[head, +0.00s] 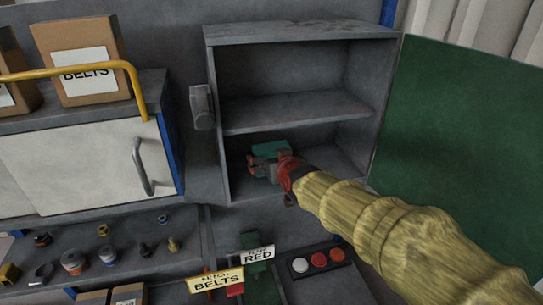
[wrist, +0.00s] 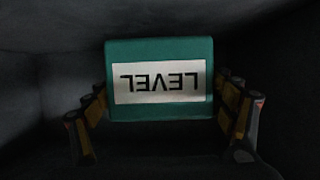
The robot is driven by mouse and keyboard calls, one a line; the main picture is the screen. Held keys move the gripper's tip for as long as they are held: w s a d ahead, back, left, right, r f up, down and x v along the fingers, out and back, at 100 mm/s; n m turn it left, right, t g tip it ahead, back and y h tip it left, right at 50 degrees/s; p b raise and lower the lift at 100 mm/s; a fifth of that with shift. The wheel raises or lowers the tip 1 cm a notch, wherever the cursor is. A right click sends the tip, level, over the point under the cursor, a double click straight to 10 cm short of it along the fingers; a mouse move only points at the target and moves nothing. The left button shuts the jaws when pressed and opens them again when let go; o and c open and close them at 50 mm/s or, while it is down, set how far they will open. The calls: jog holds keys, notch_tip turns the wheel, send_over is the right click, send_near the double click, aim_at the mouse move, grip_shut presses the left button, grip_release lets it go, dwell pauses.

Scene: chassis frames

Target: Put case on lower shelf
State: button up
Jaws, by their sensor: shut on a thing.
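The case is a teal box (wrist: 160,48) with a white label reading LEVEL, upside down in the wrist view. My gripper (wrist: 162,128) is shut on it, with a finger at each side. In the head view the case (head: 271,149) is inside the lower compartment of an open grey cabinet, below the middle shelf (head: 295,111). My gripper (head: 270,166) reaches in from the right and covers part of it. The lower shelf (head: 345,165) is partly hidden by my arm. I cannot tell whether the case touches the shelf floor.
The green cabinet door (head: 455,125) stands open at right. The upper compartment is empty. A white cabinet with a handle (head: 142,165), a yellow rail (head: 95,70) and boxes (head: 78,60) are at left. Several small parts lie on the bench below. A FETCH BELTS sign (head: 216,281) stands there.

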jog(key=shift+w+f, duration=0.2)
jog(key=shift+f, duration=0.3)
jog(key=shift+s+r, duration=0.1)
jog(key=shift+s, duration=0.05)
jog(key=shift+f+b, duration=0.65)
jog(key=shift+b, duration=0.15)
jog(key=o, duration=1.3)
jog(key=shift+o, duration=1.4)
jog(key=shift+f, duration=0.1)
